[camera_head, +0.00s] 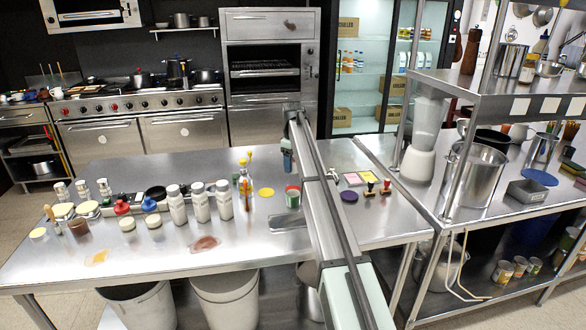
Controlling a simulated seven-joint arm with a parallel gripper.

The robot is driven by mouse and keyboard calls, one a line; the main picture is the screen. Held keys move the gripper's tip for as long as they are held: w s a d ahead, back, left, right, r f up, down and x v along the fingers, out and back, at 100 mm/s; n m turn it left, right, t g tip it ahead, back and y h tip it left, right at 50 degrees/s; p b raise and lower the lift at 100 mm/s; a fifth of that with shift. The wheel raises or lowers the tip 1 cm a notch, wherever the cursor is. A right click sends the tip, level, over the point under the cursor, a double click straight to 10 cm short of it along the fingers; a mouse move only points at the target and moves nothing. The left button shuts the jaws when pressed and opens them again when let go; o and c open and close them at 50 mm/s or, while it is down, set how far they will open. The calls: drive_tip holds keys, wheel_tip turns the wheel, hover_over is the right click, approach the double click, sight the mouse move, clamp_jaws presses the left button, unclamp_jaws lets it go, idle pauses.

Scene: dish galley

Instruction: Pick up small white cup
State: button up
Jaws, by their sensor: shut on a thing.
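My arm reaches away from the camera over the steel table. My gripper (288,160) hangs at its far end, small and dark, above the table's middle. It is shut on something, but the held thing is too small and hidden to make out. I cannot pick out a small white cup for certain. A can with a red top and a pale and green side (292,197) stands on the table below my gripper, left of my arm.
A shelved counter with a steel pot (476,178) and blender (420,150) stands right. The table's front edge is mostly clear.

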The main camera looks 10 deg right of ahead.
drive_tip(key=shift+r, duration=0.75)
drive_tip(key=shift+r, duration=0.1)
drive_tip(key=shift+a, duration=0.1)
idle(2.5)
drive_tip(key=shift+s+a+r, duration=0.1)
drive_tip(key=shift+s+r, duration=0.05)
drive_tip(key=shift+r, duration=0.2)
drive_tip(key=s+a, duration=0.2)
drive_tip(key=s, duration=1.7)
drive_tip(key=shift+s+f, duration=0.15)
drive_tip(key=shift+f, duration=5)
